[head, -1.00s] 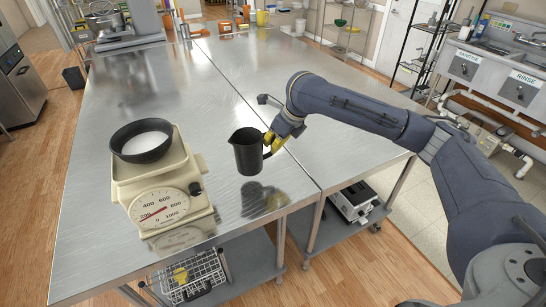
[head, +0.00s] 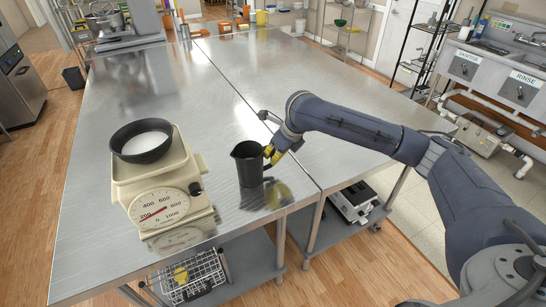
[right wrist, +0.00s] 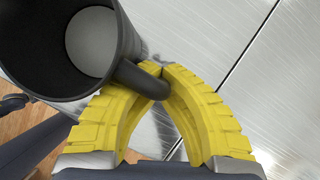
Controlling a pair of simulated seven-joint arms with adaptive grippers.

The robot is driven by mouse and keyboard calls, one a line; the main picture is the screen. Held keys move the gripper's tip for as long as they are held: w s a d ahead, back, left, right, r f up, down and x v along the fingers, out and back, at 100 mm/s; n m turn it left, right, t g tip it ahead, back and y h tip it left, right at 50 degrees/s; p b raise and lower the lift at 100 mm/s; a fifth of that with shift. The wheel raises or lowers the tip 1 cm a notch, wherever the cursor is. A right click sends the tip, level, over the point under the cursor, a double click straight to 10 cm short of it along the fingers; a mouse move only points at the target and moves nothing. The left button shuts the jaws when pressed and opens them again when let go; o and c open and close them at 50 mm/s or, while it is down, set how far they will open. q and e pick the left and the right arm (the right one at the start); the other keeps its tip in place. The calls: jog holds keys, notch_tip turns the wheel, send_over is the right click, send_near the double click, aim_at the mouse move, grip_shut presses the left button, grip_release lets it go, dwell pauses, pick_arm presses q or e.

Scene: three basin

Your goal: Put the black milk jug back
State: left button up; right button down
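The black milk jug (head: 248,164) is upright at the front of the steel table, right of the scale; its base looks to be on or just above the surface. In the right wrist view the jug (right wrist: 60,45) shows from above, with a pale grey round inside. My right gripper (head: 271,156) is at the jug's right side. Its yellow fingers (right wrist: 155,78) close around the jug's handle, tips meeting behind it. My left gripper is not in view.
A cream scale (head: 160,190) with a dark bowl (head: 141,142) of white contents stands left of the jug. The steel table (head: 190,90) is clear behind the jug, and its front edge is close. Several containers (head: 240,20) stand at the far end.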

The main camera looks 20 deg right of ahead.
jog(key=c, duration=2.1)
grip_release()
jog(key=shift+f, duration=0.1)
jog(key=o, duration=0.5)
jog(key=shift+d+r, duration=0.1)
jog(key=shift+r, duration=0.35)
jog(key=v, duration=1.1)
jog(key=shift+s, duration=0.2)
jog(key=shift+r, duration=0.15)
